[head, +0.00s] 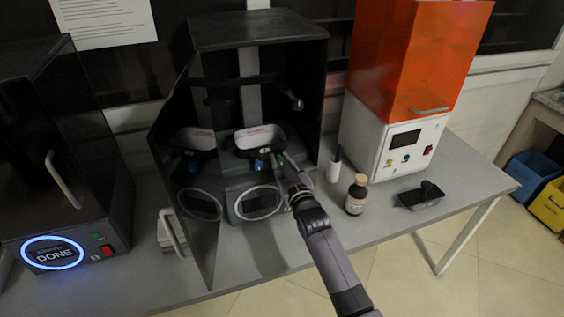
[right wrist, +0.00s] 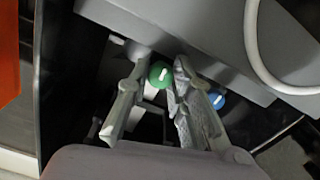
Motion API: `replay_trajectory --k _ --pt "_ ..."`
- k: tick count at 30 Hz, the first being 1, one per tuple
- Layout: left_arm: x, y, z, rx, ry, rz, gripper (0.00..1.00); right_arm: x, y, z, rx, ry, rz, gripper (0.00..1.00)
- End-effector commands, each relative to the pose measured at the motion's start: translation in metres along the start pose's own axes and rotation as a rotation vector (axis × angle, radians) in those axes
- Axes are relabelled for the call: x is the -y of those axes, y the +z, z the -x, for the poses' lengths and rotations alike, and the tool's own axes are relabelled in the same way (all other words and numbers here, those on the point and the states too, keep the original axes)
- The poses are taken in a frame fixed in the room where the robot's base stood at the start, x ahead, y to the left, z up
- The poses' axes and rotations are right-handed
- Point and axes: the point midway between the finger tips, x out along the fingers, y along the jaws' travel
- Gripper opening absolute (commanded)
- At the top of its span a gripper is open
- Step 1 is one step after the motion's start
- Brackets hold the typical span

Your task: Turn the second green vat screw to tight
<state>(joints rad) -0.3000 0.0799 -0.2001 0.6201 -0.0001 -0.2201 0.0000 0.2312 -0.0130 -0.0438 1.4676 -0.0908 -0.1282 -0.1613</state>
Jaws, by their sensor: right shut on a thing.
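The green vat screw (right wrist: 160,74) is a round green knob with a white bar mark on its face. It sits between the fingers of my right gripper (right wrist: 154,88), which is shut on it. In the head view, my right gripper (head: 282,166) reaches into the open black printer at the front of its vat and partly hides the green screw. A blue knob (right wrist: 217,100) is beside the right gripper's finger in the wrist view; blue also shows at the vat front (head: 258,165) in the head view. My left gripper is not in view.
The printer's dark door (head: 190,170) stands open on the left. A brown bottle (head: 356,196), a white bottle (head: 334,168) and a black tray (head: 421,197) are on the table to the right. An orange-hooded machine (head: 392,140) stands behind them.

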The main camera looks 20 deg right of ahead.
Motion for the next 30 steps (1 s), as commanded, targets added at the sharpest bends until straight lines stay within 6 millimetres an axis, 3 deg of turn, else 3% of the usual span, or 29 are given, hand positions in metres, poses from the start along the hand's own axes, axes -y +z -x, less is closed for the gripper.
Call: replay_trajectory --k 20,21,30 --pt "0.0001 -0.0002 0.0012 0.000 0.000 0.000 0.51 0.0011 0.0030 0.0007 0.006 -0.002 -0.059 0.00" --pt "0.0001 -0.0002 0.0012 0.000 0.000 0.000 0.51 0.0011 0.0030 0.0007 0.006 -0.002 -0.059 0.23" --pt "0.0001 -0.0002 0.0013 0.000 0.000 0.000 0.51 0.0004 0.0012 0.0002 0.002 -0.001 -0.058 0.41"
